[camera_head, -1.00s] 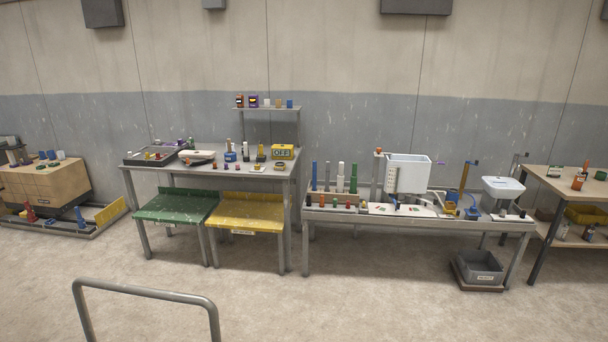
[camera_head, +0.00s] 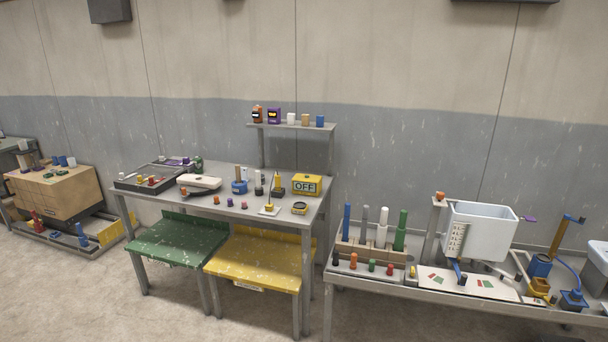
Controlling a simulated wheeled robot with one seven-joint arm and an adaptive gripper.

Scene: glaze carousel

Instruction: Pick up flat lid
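No object can be told for certain as the flat lid at this distance. On the grey worktable (camera_head: 290,222), a flat white piece with a dark base (camera_head: 198,184) lies left of centre. A small round yellow-and-dark piece (camera_head: 300,208) lies near its front right edge, beside a small white plate with a yellow knob (camera_head: 269,209). Several small knobs stand along the front. My gripper is not in view.
A green bench (camera_head: 175,245) and a yellow bench (camera_head: 258,262) stand low before the worktable. A yellow OFF box (camera_head: 306,185) stands at its right rear. Right is a lower bench (camera_head: 430,297) with a white tub (camera_head: 480,230). Front-left floor is clear.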

